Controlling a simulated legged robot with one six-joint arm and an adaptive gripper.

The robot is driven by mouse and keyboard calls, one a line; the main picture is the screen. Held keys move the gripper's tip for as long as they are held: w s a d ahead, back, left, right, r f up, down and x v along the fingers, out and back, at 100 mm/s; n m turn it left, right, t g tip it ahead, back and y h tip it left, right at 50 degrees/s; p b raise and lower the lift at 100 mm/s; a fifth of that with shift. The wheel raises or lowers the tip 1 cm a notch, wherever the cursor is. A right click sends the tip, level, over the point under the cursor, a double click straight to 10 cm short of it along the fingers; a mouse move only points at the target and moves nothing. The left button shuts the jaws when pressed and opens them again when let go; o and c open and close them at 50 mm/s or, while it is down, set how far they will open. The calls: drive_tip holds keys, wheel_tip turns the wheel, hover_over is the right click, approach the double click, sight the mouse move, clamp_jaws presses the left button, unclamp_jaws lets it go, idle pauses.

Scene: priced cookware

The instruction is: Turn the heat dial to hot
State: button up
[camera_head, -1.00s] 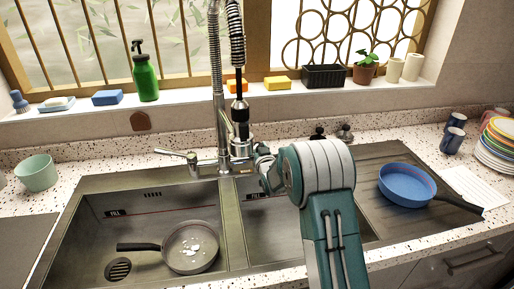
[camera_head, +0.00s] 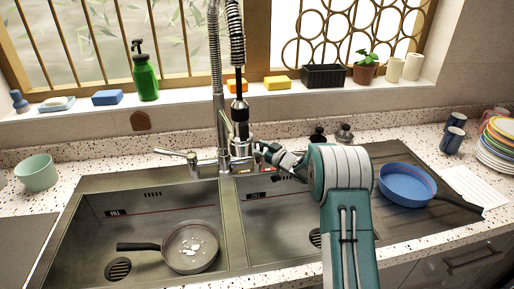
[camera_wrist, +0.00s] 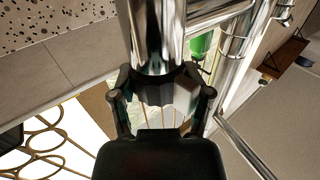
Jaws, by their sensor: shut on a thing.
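My gripper (camera_head: 267,152) reaches left to the right side of the chrome faucet (camera_head: 224,150). In the wrist view, my gripper (camera_wrist: 164,98) has its two black fingers on either side of a faceted metal knob (camera_wrist: 166,92), shut on it. The knob sits at the end of a shiny chrome cylinder (camera_wrist: 158,35) and appears to be the heat dial. In the head view my gripper hides the dial, so its setting cannot be read. A small red mark (camera_head: 268,168) shows just below the gripper.
A lever handle (camera_head: 172,153) sticks out left of the faucet. A pan (camera_head: 190,246) lies in the left basin. A blue pan (camera_head: 403,186) rests on the drainboard. A dark knob (camera_head: 318,135) and a metal knob (camera_head: 344,133) stand behind my arm.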

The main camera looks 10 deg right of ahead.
drive_tip(key=shift+w+d+r, duration=0.1)
drive_tip(key=shift+r, duration=0.1)
drive_tip(key=o, duration=1.1)
drive_tip(key=shift+w, duration=0.1)
drive_tip(key=shift+f, duration=0.1)
drive_tip(key=v, duration=1.2)
drive_tip(key=shift+d, duration=0.15)
drive_tip(key=shift+w+f, duration=0.1)
